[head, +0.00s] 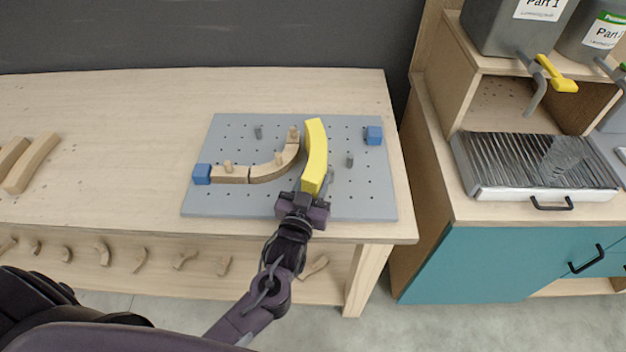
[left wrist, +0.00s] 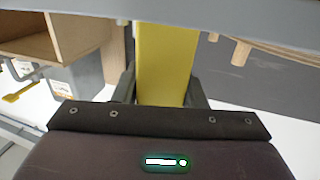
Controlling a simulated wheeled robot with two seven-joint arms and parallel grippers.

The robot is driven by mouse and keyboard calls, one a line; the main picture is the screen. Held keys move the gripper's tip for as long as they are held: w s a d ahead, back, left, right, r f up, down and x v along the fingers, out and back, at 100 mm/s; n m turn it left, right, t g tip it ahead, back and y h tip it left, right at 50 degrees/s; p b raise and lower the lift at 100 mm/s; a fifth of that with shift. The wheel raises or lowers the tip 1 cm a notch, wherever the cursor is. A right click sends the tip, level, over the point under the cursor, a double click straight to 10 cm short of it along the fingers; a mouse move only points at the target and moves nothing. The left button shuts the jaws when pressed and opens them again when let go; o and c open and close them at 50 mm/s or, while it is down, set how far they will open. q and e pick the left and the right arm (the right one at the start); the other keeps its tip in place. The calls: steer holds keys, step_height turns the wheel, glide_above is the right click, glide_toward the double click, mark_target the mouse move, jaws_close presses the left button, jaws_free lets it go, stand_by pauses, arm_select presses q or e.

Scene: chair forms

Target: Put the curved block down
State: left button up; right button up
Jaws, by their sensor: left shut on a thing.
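A yellow curved block (head: 316,152) is held in my left gripper (head: 308,193), over the right half of the grey pegboard (head: 230,136). The gripper is shut on its near end, and the block points away from me. In the left wrist view the yellow block (left wrist: 166,65) stands between the fingers (left wrist: 162,92). I cannot tell whether the block touches the board. Wooden curved pieces (head: 272,170) lie on the board to the left of the yellow block, with pegs on them. My right gripper is not in view.
Blue blocks sit on the board at its left edge (head: 202,174) and upper right (head: 374,135). Grey pegs (head: 350,160) stand nearby. Loose wooden pieces (head: 32,163) lie at far left. A cabinet (head: 500,255) with a ridged tray (head: 535,165) stands right. The table's middle left is clear.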

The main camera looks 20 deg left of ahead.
arm_select(q)
steer(key=shift+r, duration=0.1)
steer(key=o, duration=1.3)
steer(key=shift+c, duration=0.2)
